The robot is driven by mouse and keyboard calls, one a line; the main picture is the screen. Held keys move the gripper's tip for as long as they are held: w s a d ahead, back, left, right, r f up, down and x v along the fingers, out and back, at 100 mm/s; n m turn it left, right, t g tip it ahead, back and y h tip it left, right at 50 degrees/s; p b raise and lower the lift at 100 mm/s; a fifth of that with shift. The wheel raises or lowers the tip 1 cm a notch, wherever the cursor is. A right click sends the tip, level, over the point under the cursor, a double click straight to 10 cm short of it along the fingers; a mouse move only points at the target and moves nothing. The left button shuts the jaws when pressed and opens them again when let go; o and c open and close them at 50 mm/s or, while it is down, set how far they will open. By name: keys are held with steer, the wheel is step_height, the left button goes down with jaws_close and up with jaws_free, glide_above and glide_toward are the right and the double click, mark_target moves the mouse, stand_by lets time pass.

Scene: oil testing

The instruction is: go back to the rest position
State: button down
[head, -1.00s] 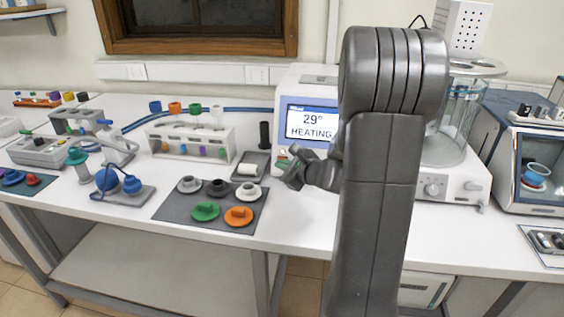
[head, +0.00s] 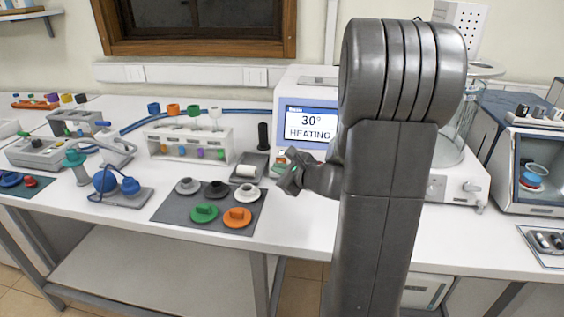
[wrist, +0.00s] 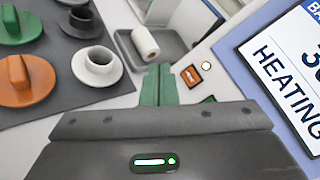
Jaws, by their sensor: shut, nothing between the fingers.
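My gripper (head: 287,172) is in front of the heating device (head: 310,125), whose screen reads 30° and HEATING. In the wrist view my gripper (wrist: 158,84) has its green fingers together with nothing between them. Its tips point toward a grey tray (wrist: 178,48) with a white roll (wrist: 145,43) in it. The fingers look apart from the tray and roll.
A grey mat (head: 170,213) holds green, orange, white and black lids left of my gripper. A rack (head: 190,143) with small bottles stands behind it. A glass vessel (head: 452,125) and a blue-framed box (head: 540,165) stand at right. The front bench strip is clear.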

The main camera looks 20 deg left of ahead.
steer(key=shift+w, duration=0.1)
steer(key=shift+w+a+f, duration=0.15)
steer(key=shift+w+f, duration=0.1)
steer(key=shift+w, duration=0.3)
steer(key=p, duration=0.2)
steer(key=shift+w+r+p, duration=0.15)
steer(key=shift+w+p, duration=0.05)
steer(key=shift+p, duration=0.2)
steer(key=s, duration=0.1)
steer(key=s+r, duration=0.1)
steer(key=s, duration=0.1)
steer(key=s+d+b, duration=0.1)
steer(key=s, duration=0.1)
steer(key=shift+s+r, duration=0.1)
steer(key=shift+r, duration=0.2)
